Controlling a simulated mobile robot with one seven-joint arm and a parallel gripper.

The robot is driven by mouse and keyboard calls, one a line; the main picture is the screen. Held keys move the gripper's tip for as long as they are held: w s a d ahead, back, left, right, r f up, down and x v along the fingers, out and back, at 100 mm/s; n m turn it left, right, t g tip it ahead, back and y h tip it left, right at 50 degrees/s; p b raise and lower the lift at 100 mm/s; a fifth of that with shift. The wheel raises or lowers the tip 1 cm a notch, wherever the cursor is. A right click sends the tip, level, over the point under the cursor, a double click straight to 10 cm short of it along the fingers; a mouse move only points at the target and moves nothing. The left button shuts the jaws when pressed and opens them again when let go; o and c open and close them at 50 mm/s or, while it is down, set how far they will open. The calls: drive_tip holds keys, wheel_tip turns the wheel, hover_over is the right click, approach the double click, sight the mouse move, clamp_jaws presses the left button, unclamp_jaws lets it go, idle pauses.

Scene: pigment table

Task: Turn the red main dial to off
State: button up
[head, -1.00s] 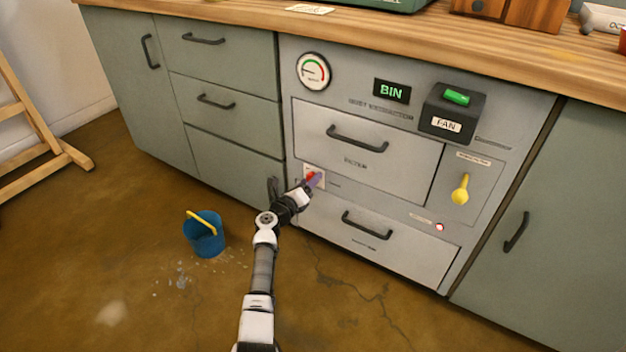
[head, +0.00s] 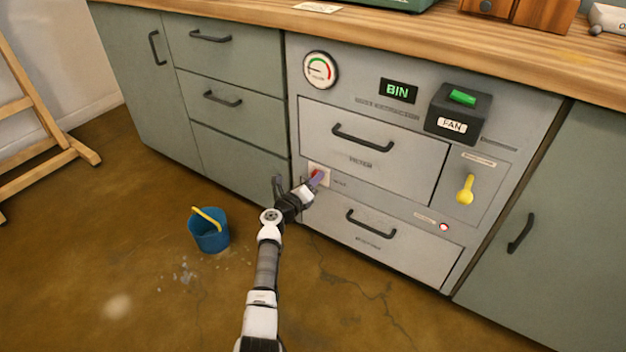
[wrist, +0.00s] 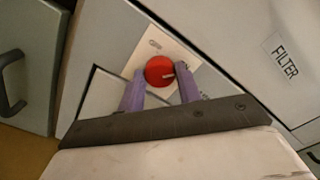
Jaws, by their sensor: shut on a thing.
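The red main dial (head: 314,174) sits on a pale square plate (wrist: 185,52) low on the grey cabinet front, just left of centre in the head view. In the wrist view the round red dial (wrist: 158,70) shows a small pale mark near its right edge. My gripper (wrist: 162,73) has its two purple fingers on either side of the dial and is shut on it. In the head view my gripper (head: 318,180) covers part of the dial and plate. The lettering on the plate is too small to read.
Drawer handles (head: 362,136) stick out above and below right of the dial. A yellow lever (head: 465,190), a lit red lamp (head: 443,226) and a FAN box (head: 456,113) are to the right. A blue bucket (head: 210,238) stands on the floor at left.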

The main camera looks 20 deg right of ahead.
drive_tip(key=shift+d+n+p, duration=0.1)
drive_tip(key=shift+n+p, duration=4.45)
drive_tip(key=shift+n, duration=4.05)
drive_tip(key=o, duration=1)
